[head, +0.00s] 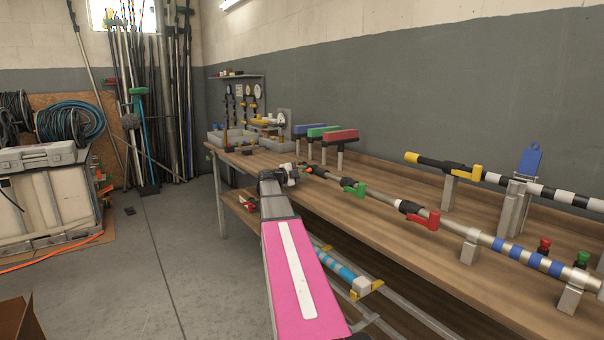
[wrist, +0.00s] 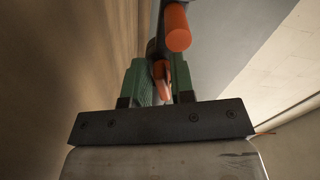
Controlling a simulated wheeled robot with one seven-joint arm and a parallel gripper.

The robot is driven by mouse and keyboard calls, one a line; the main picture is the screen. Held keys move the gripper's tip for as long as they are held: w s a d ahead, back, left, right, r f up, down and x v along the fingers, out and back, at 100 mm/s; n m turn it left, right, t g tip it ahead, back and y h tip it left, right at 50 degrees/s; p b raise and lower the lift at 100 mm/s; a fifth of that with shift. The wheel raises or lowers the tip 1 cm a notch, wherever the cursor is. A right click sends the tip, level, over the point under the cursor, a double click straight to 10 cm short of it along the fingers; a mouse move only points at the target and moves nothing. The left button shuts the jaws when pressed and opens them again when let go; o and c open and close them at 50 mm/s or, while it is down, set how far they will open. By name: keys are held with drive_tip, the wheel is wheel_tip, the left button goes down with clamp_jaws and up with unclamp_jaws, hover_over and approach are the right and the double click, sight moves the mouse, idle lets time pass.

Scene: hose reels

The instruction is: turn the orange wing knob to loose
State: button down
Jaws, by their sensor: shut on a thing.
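The orange wing knob (wrist: 162,76) shows in the wrist view between the two green finger pads of my gripper (wrist: 163,82). My gripper is shut on it; the pads hide part of it. A rounded orange piece (wrist: 177,27) stands out just above it beside a dark collar; I cannot tell whether it belongs to the same knob. In the head view my gripper (head: 292,173) is at the far left end of a long silver pole (head: 383,200) over the bench. A small orange patch (head: 307,169) shows just right of it. The knob's turn angle is not clear.
The pole carries a green lever (head: 356,189) and a red lever (head: 423,220) along the wooden bench (head: 400,259). A black pole with a yellow lever (head: 470,172) lies behind. Blue, green and red-topped posts (head: 339,136) stand further back.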

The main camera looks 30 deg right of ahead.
idle(0.3)
drive_tip(key=c, duration=1.2)
unclamp_jaws()
drive_tip(key=shift+o, duration=0.2)
drive_tip(key=shift+a, duration=0.15)
drive_tip(key=a, duration=1)
drive_tip(key=shift+s+a, duration=0.3)
drive_tip(key=shift+s, duration=0.1)
